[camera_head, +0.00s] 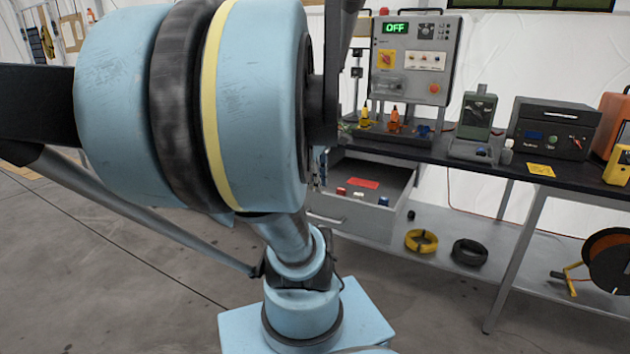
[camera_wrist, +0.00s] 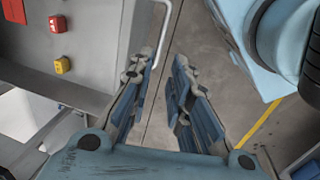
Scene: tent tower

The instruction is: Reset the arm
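My gripper (camera_wrist: 161,68) shows in the wrist view with its two blue-grey fingers apart. In the head view my large blue arm links fill the left and middle and hide most of the gripper. The gripper is close to the open drawer (camera_head: 350,212) under the workbench. In the wrist view the drawer (camera_wrist: 95,85) lies to the left of the fingers, and its pale handle (camera_wrist: 153,30) is just beyond the fingertips.
The drawer holds a red flat piece (camera_head: 363,183) and small red, blue and white parts. The dark workbench (camera_head: 458,157) carries a control panel (camera_head: 413,62) reading OFF, and several devices. Yellow (camera_head: 421,241) and black (camera_head: 469,252) coils lie on the lower shelf. Floor at lower left is clear.

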